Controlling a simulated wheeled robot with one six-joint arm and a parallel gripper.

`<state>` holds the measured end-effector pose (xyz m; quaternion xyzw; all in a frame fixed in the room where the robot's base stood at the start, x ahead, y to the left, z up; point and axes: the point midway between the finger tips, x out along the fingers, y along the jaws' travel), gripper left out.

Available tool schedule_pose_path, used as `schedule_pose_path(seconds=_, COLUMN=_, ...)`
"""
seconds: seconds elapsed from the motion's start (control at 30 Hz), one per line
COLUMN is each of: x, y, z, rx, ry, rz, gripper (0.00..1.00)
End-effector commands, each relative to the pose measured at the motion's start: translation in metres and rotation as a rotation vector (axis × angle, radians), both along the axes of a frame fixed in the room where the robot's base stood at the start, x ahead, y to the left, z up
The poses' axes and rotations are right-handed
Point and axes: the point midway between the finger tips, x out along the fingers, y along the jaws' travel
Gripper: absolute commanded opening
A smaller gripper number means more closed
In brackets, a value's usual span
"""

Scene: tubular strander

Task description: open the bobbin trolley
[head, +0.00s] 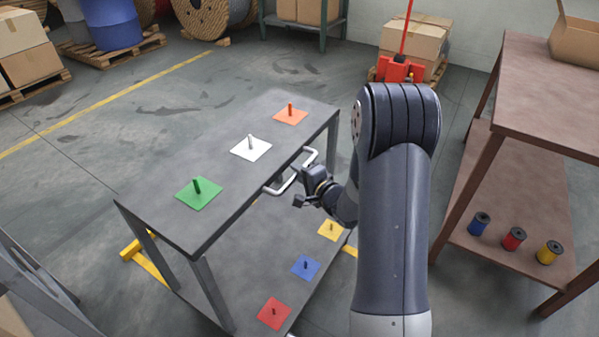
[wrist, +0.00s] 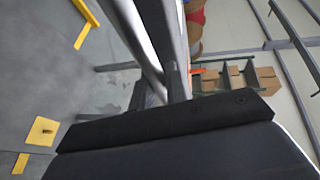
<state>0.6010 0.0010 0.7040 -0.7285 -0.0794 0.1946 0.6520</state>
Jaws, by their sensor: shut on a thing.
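The bobbin trolley (head: 150,207) is a grey two-level frame in the middle of the head view. Its top carries green, white and orange pads with upright pegs. A pale bar handle (head: 271,190) runs along the top's right edge. My gripper (head: 297,186) is at the middle of this handle and is shut on it. In the wrist view the handle (wrist: 140,35) runs up from between my dark fingers (wrist: 158,92). The fingertips are partly hidden by the gripper body there.
The trolley's lower shelf (head: 255,265) carries yellow, blue and red pads with pegs. A brown bench (head: 560,105) stands at right, with blue, red and yellow bobbins (head: 513,239) on its lower shelf. Yellow bars (head: 150,262) lie at the trolley's base. Open floor lies at left.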

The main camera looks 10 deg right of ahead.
Motion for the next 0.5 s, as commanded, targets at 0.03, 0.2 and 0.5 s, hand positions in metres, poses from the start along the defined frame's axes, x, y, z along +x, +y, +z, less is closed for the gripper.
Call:
schedule_pose_path(seconds=0.03, x=-0.0004, y=0.0002, z=-0.001, rx=-0.001, ry=0.002, rz=0.001, gripper=0.0)
schedule_pose_path(seconds=0.2, x=-0.0003, y=0.0002, z=-0.001, rx=-0.002, ry=0.002, rz=0.001, gripper=0.0)
schedule_pose_path(seconds=0.5, x=-0.0002, y=0.0002, z=-0.0004, rx=-0.001, ry=0.001, rz=0.001, gripper=0.36)
